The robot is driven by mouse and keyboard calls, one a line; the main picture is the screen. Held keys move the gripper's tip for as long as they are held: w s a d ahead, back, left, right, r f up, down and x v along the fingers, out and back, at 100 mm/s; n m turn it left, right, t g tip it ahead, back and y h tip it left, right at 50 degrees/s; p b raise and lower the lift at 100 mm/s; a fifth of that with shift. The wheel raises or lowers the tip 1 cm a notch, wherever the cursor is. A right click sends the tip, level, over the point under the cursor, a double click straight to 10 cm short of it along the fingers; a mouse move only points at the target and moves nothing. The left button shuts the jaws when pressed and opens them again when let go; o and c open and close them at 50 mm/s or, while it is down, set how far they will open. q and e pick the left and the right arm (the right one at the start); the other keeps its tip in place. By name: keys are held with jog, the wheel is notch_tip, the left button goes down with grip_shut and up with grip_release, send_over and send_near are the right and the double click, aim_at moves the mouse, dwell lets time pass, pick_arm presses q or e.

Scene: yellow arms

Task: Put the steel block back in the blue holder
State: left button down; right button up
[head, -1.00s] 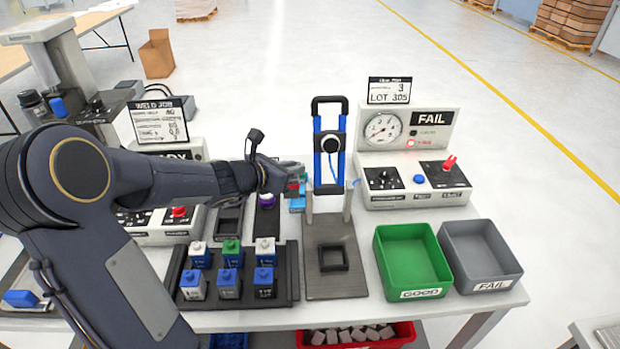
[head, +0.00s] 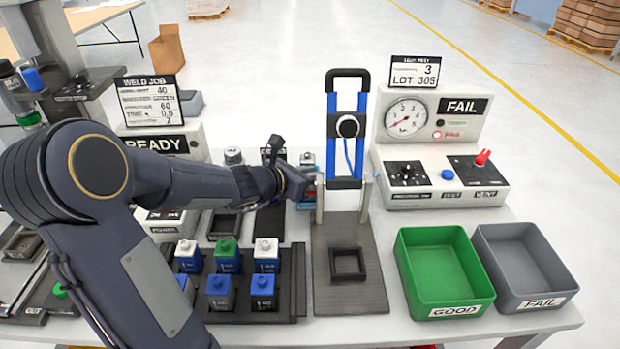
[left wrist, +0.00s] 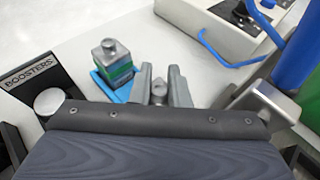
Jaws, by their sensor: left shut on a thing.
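My left gripper (head: 306,187) is beside the left post of the press stand. In the left wrist view its fingers (left wrist: 161,85) are close together around a small grey piece (left wrist: 158,92), apparently the steel block, mostly hidden by the fingers and wrist. A blue holder (left wrist: 122,92) lies on the white table, left of the fingers in that view. A grey-topped block with a green band (left wrist: 115,60) stands upright at the holder. In the head view this block (head: 307,159) shows partly behind my gripper. My right gripper is out of view.
The press stand (head: 349,278) with blue uprights is close to the right of my gripper. A black rack (head: 292,285) of capped blocks is in front. The gauge tester (head: 440,150), green bin (head: 445,273) and grey bin (head: 520,268) stand farther right.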

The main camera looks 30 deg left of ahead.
pick_arm(q)
jog(key=c, duration=1.4)
grip_release()
jog(key=shift+r, duration=0.25)
jog(key=p+v, duration=0.2)
jog(key=v, duration=1)
jog(key=shift+f+p, duration=0.15)
jog(key=shift+p, duration=0.15)
